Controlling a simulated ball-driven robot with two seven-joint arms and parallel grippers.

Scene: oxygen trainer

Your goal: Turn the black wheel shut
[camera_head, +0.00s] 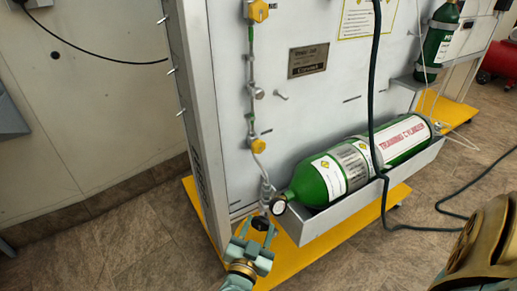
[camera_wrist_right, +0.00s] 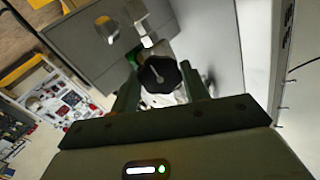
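The black wheel (camera_head: 260,223) is at the lower left of the panel, at the bottom of the valve and pipe line. In the right wrist view the lobed black wheel (camera_wrist_right: 158,74) faces me, upper middle. My right gripper (camera_head: 258,228) comes up from below, its two fingers apart, one on each side of the wheel. In the wrist view the gripper (camera_wrist_right: 158,85) shows a finger left and right of the wheel; I cannot tell whether they touch it. My left gripper is not in view.
A dark hose (camera_head: 377,90) hangs in front. The yellow base (camera_head: 285,262) lies below; floor is clear at left.

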